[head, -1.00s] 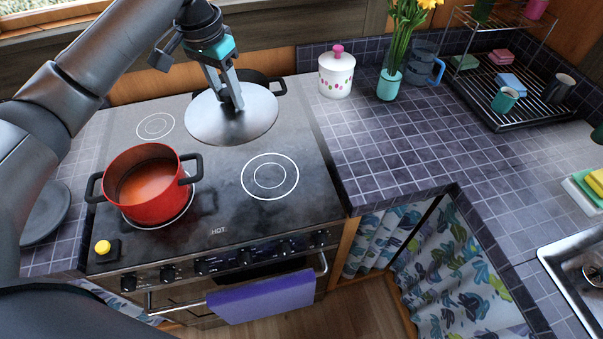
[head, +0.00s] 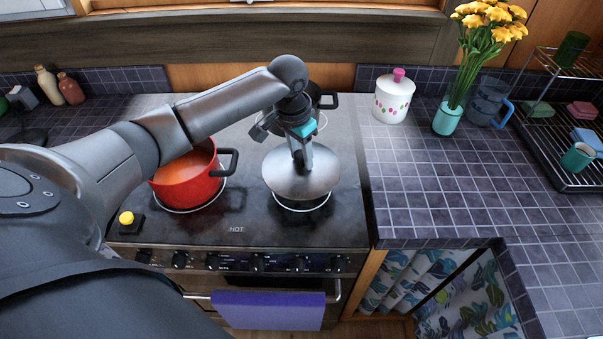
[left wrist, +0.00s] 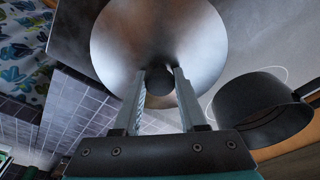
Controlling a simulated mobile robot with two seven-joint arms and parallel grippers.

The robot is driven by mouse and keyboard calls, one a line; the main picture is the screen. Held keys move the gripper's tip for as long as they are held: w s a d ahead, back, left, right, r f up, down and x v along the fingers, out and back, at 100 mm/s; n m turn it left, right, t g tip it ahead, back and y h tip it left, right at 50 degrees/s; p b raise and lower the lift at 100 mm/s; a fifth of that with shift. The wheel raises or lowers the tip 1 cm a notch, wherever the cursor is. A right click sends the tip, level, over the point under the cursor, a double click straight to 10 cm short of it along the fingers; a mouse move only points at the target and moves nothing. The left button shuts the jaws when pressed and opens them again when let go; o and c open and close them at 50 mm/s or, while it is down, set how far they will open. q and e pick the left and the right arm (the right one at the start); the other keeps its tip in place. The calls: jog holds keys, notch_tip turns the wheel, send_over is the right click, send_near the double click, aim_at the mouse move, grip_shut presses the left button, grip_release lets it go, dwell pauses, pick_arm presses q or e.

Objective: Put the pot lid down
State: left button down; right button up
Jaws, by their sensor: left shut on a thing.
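The pot lid (head: 322,178) is a round grey metal disc in the head view, above the front right burner of the stove. My left gripper (head: 301,162) is over its centre and shut on its knob. In the left wrist view the dark knob (left wrist: 160,88) sits between the two fingers (left wrist: 159,92) and the lid (left wrist: 125,45) spreads out beyond. I cannot tell whether the lid touches the stovetop. The red pot (head: 199,187) with orange-red contents stands uncovered on the front left burner, partly behind my arm. My right gripper is not in view.
A black pan (head: 329,101) stands on the back right burner and shows close to the lid in the left wrist view (left wrist: 262,118). The tiled counter (head: 410,190) to the right is largely clear. A spotted white jar (head: 392,100) and a flower vase (head: 447,118) stand at its back.

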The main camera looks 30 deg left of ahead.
aim_at(300, 166)
pick_arm(q)
notch_tip(300, 166, down, 2)
jog(key=shift+f, duration=0.1)
notch_tip(300, 166, down, 4)
jog(key=shift+r+b, duration=0.1)
jog(key=shift+b, duration=0.3)
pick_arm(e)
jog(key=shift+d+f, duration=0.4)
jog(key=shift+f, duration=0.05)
pick_arm(q)
jog(key=shift+c, duration=2.3)
grip_release()
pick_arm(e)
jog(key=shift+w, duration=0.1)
pick_arm(q)
jog(key=r, duration=0.4)
jog(key=s+r+p, duration=0.1)
jog(key=r, duration=0.3)
jog(key=r+p, duration=0.1)
jog(key=r, duration=0.3)
jog(key=shift+s+a, duration=0.2)
jog(key=shift+s, duration=0.15)
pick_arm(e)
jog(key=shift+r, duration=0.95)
